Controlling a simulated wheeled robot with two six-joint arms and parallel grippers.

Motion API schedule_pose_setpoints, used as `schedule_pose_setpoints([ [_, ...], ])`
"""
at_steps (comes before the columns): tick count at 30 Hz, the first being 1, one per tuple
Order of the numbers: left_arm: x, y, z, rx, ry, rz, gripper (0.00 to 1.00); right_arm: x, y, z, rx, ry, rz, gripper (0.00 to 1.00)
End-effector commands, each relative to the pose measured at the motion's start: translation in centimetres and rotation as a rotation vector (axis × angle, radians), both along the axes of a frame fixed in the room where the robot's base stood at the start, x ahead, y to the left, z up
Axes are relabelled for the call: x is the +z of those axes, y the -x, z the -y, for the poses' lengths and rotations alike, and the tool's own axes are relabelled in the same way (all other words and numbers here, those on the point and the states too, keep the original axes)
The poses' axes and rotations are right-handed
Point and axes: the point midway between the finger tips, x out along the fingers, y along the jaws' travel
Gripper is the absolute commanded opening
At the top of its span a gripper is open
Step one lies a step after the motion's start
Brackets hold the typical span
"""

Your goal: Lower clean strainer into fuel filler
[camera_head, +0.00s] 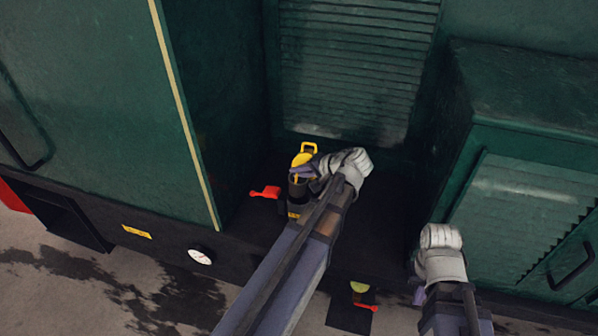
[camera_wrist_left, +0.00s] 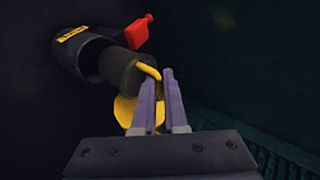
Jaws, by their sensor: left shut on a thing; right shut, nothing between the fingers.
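The strainer (camera_head: 299,188) is a dark cylinder with a thin yellow handle; it also shows in the left wrist view (camera_wrist_left: 127,72). My left gripper (camera_head: 302,171) is shut on the yellow handle, also seen between its fingertips in the left wrist view (camera_wrist_left: 160,73). The fuel filler (camera_wrist_left: 84,52) is a black neck with a yellow label, low in the dark recess. The strainer's far end overlaps the filler mouth in view; I cannot tell how far inside it is. My right gripper (camera_head: 419,297) is shut and empty at the lower right, mostly hidden by its arm.
A red lever (camera_head: 266,192) sticks out beside the filler. A yellow piece with a loop (camera_head: 308,148) stands behind it. Green cabinet walls (camera_head: 215,90) and a box (camera_head: 520,170) flank the recess.

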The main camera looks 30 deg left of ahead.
Motion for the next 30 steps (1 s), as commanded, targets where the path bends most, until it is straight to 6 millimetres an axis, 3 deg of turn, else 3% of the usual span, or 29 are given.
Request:
schedule_pose_setpoints([
  [30,-0.4,-0.1,1.0,0.0,0.0,0.0,0.0,-0.4,0.0,0.0,0.0,0.0,0.0,0.0],
])
